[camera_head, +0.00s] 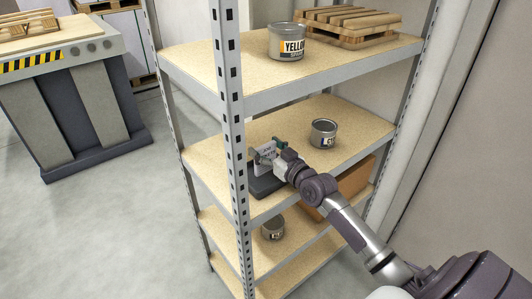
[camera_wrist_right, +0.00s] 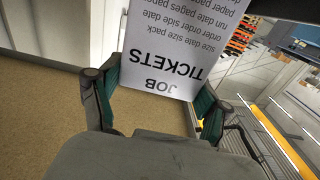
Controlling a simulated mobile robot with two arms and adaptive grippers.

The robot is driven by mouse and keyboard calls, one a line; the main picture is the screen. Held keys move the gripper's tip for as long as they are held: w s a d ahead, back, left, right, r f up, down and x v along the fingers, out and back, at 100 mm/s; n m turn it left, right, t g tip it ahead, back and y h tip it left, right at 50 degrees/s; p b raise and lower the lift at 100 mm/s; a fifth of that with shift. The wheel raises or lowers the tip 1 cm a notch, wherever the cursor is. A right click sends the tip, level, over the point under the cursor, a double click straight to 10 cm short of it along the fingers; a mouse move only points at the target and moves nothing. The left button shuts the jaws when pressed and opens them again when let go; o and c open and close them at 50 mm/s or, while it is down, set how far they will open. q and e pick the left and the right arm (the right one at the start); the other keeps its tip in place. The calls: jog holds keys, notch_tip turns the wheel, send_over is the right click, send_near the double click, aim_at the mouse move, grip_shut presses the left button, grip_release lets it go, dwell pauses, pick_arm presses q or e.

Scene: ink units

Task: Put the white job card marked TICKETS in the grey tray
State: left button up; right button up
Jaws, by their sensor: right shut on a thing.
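The white job card marked TICKETS (camera_wrist_right: 183,45) is between the two fingers of my right gripper (camera_wrist_right: 158,102) in the right wrist view. Its printing appears upside down there. In the head view my right gripper (camera_head: 274,151) is shut on the card (camera_head: 264,153) and holds it above the middle shelf, near the front left post. A dark grey tray (camera_head: 264,187) sits on that shelf just below the gripper and card. The post and my arm partly hide it. The card looks raised above the tray, not lying in it. My left gripper is not in view.
A grey tin (camera_head: 323,134) stands on the same shelf to the right. A tin marked YELLOW (camera_head: 287,43) and a wooden pallet (camera_head: 345,25) are on the shelf above. The perforated metal post (camera_head: 235,120) rises close beside the gripper. A cardboard box (camera_head: 352,180) and another tin (camera_head: 273,229) are lower down.

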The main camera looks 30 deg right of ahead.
notch_tip(320, 180, down, 2)
jog(key=shift+f, duration=0.1)
jog(key=o, duration=1.1)
jog(key=s, duration=0.8)
jog(key=s+d+b, duration=0.1)
jog(key=s, duration=0.3)
